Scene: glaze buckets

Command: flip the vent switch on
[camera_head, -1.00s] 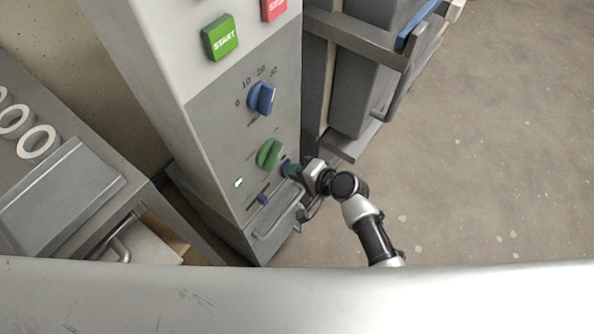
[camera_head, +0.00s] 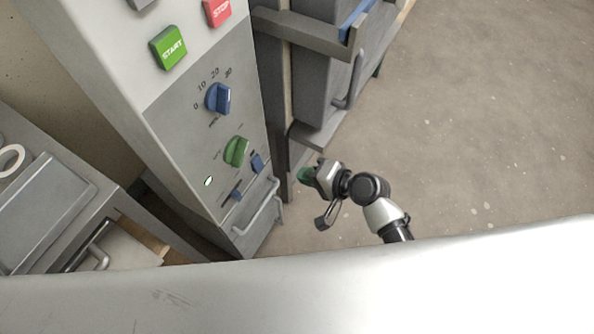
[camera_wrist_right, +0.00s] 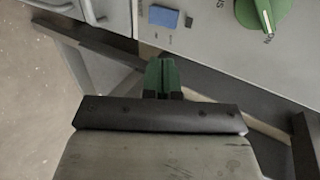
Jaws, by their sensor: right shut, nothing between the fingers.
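A small blue switch (camera_head: 257,163) sits low on the grey machine panel (camera_head: 190,130), right of a green knob (camera_head: 237,151). It also shows in the right wrist view (camera_wrist_right: 163,17), near the top; its label is too small to read and I cannot tell its position. My right gripper (camera_head: 303,175) is shut and empty, with green fingertips. It is off to the right of the panel, apart from the switch. In the right wrist view its fingertips (camera_wrist_right: 162,74) are together below the switch. My left gripper is not in view.
A metal handle (camera_head: 263,208) juts out below. A grey cabinet (camera_head: 310,80) stands behind. Open floor (camera_head: 480,130) lies right.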

